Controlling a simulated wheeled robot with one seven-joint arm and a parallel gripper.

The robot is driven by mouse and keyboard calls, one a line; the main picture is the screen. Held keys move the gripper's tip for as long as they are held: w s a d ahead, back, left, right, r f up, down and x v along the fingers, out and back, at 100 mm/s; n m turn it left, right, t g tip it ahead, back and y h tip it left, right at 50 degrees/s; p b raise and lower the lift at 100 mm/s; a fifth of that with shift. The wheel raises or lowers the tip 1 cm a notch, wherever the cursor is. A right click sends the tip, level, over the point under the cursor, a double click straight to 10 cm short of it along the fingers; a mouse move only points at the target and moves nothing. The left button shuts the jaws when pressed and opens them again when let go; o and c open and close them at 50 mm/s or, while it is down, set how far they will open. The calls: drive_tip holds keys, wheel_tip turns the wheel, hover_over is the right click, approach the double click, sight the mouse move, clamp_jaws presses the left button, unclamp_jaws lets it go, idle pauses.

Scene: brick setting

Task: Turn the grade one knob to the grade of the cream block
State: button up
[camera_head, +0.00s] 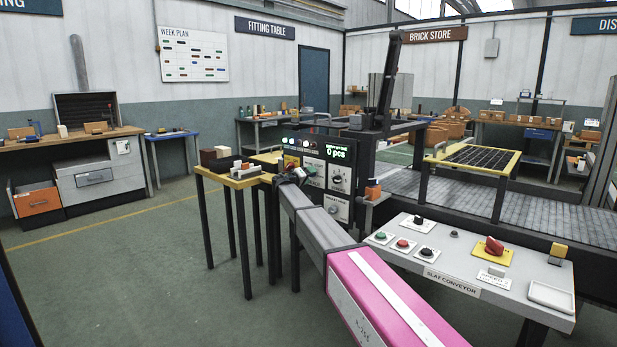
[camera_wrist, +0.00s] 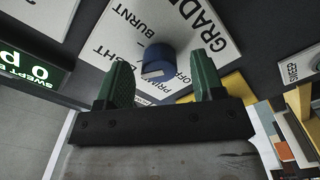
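The grade knob (camera_wrist: 160,60) is a blue round knob with a pale mark, on a white plate (camera_wrist: 112,47) lettered GRADE, with LIGHT and BURNT readable. My gripper (camera_wrist: 164,76) is open, its green fingers on either side of the knob's near end with gaps; I see no contact. In the head view my gripper (camera_head: 290,176) is at the left of the control panel (camera_head: 340,178), and my arm hides part of it. A small pale block (camera_head: 237,168) lies on the yellow table (camera_head: 262,178); I cannot tell whether it is the cream block.
Dark and reddish brown blocks (camera_head: 214,157) also stand on the yellow table. A green display (camera_head: 337,153) reads 0 pcs. A slat conveyor desk (camera_head: 462,262) with buttons and a red knob (camera_head: 494,246) is at the right. The floor at left is clear.

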idle(0.3)
drive_tip(key=v, duration=1)
drive_tip(key=shift+s+a, duration=0.25)
drive_tip(key=shift+s, duration=0.05)
